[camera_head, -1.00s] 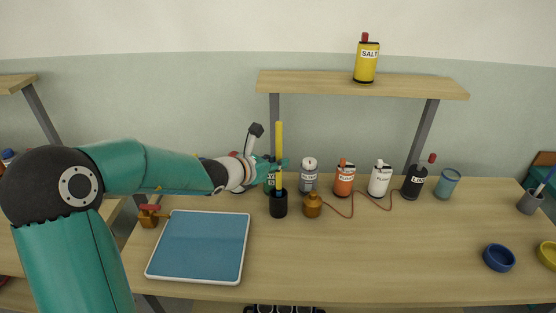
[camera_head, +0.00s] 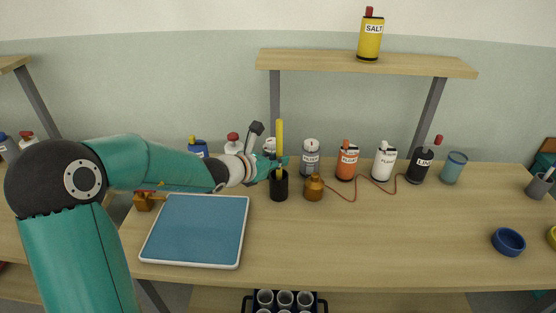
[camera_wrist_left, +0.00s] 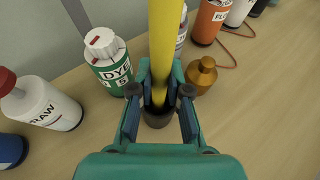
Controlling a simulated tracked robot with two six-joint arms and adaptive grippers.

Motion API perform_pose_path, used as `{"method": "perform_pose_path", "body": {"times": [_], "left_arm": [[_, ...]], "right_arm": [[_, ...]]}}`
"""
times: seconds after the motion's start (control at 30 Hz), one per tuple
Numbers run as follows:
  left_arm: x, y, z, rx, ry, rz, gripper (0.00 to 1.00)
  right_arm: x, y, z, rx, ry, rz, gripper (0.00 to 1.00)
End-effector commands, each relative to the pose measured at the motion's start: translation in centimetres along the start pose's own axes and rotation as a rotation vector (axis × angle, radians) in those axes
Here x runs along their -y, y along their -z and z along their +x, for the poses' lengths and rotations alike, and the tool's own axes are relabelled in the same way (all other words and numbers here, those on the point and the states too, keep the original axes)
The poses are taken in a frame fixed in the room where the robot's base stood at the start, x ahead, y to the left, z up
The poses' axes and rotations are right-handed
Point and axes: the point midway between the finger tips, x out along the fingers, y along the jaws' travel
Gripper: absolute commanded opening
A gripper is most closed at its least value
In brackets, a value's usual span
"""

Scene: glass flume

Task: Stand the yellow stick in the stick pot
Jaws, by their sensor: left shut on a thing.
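The yellow stick (camera_head: 280,138) stands upright at the back of the table, over a black pot (camera_head: 279,189). My left gripper (camera_head: 279,164) is shut on the stick above the pot's rim. In the left wrist view the stick (camera_wrist_left: 165,40) runs down between my fingers (camera_wrist_left: 160,97) toward the dark pot (camera_wrist_left: 158,118). Its lower end appears to be in the pot's mouth, but the fingers partly hide it. My right gripper is not in view.
A green DYE bottle (camera_wrist_left: 108,62) and a brown bottle (camera_head: 314,187) stand close beside the pot. Several labelled bottles line the back, with a red cord near them. A blue tray (camera_head: 196,230) lies front left. A grey cup with sticks (camera_head: 537,187) stands far right.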

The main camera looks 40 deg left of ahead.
Motion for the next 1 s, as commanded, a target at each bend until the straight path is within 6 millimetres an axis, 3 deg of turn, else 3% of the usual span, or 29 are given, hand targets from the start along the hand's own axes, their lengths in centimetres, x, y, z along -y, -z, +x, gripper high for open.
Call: {"method": "perform_pose_path", "body": {"times": [0.07, 0.1, 0.27, 0.67, 0.83, 1.0], "left_arm": [[0.0, -0.1, 0.0, 0.001, 0.000, 0.000, 0.00], [0.0, -0.1, 0.0, 0.001, 0.000, 0.000, 0.18], [0.0, -0.1, 0.0, 0.001, 0.000, 0.000, 0.44], [0.1, -0.1, -0.4, 0.000, 0.001, 0.000, 0.45], [0.0, -0.1, -2.5, 0.002, -0.001, 0.001, 0.45], [0.0, -0.1, -5.9, 0.003, -0.002, 0.003, 0.45]], "right_arm": [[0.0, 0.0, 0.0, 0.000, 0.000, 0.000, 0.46], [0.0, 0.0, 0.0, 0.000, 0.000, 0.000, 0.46], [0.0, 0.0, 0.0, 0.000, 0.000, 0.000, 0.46], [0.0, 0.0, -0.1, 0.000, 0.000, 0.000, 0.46], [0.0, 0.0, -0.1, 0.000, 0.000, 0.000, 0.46], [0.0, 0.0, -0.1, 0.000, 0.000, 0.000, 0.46]]}}
